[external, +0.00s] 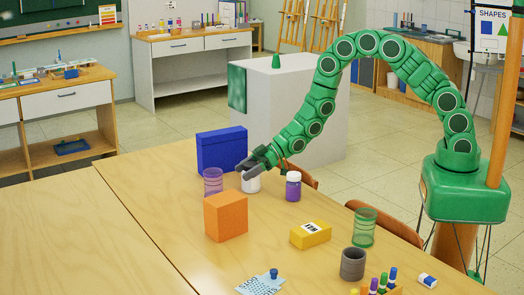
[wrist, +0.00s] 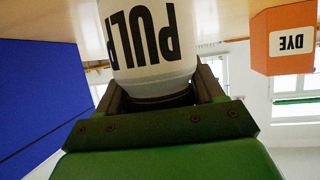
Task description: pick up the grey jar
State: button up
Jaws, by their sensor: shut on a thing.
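A whitish-grey jar (external: 251,183) with a black PULP label stands between my gripper's jaws, near the blue box on the table. In the wrist view the jar (wrist: 153,45) fills the top centre, upside down in the picture, with its label readable. My gripper (external: 256,163) is shut on it from above; the jaws (wrist: 160,98) lie on both sides of its end. I cannot tell whether the jar touches the table. A darker grey open cylinder (external: 353,264) stands apart at the front right.
Close around the jar are a blue box (external: 222,151), a purple translucent cup (external: 213,182), an orange box (external: 226,216) and a purple jar (external: 293,186). A yellow box (external: 310,235) and green glass (external: 364,228) stand to the right. The left tabletop (external: 70,225) is clear.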

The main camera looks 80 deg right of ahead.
aim_at(246, 164)
jog(key=shift+c, duration=0.7)
jog(key=shift+r, duration=0.2)
jog(key=shift+c, duration=0.8)
jog(key=shift+r, duration=0.4)
notch_tip(246, 164, up, 2)
jog(key=s+d+r, duration=0.1)
jog(key=s+r, duration=0.8)
jog(key=s, duration=0.5)
jog(key=shift+r, duration=0.4)
